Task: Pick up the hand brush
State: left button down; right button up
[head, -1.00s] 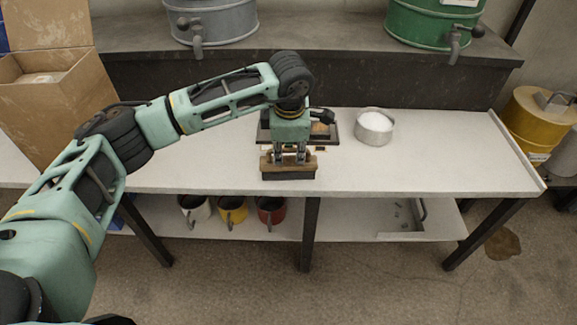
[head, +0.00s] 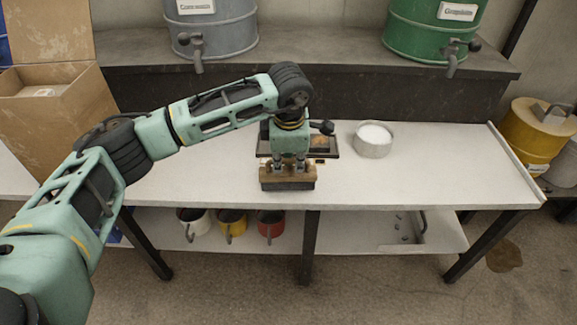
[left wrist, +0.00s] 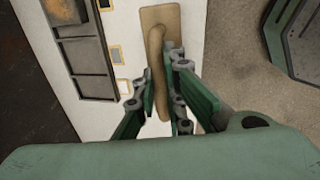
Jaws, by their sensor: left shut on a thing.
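The hand brush (head: 288,184) has a brown wooden top and handle and dark bristles. It is at the front edge of the white table, below my left gripper (head: 290,163). In the left wrist view the brush's tan block and curved handle (left wrist: 156,50) run between the fingers of my left gripper (left wrist: 161,75). The gripper is shut on the handle. I cannot tell whether the bristles touch the table. My right gripper is not in view.
A dark tray (head: 330,146) lies just behind the brush. A bowl of white powder (head: 373,139) stands to its right. A cardboard box (head: 60,130) stands at the left. Several mugs (head: 231,225) sit on the shelf below. The table's right part is clear.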

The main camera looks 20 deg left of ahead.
pick_arm(q)
jog(key=r, duration=0.2)
jog(key=d+r, duration=0.1)
jog(key=r, duration=0.1)
jog(key=shift+w+r, duration=0.1)
jog(key=w+d+r, duration=0.1)
jog(key=d+r, duration=0.2)
jog(key=d, duration=0.2)
jog(key=w+d+r+p, duration=0.1)
jog(key=d+r, duration=0.2)
jog(key=d, duration=0.2)
jog(key=shift+d, duration=0.25)
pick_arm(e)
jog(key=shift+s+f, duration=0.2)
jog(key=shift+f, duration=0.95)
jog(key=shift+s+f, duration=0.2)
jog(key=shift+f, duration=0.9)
pick_arm(q)
jog(key=c, duration=2.5)
grip_release()
jog(key=shift+w, duration=0.1)
grip_shut()
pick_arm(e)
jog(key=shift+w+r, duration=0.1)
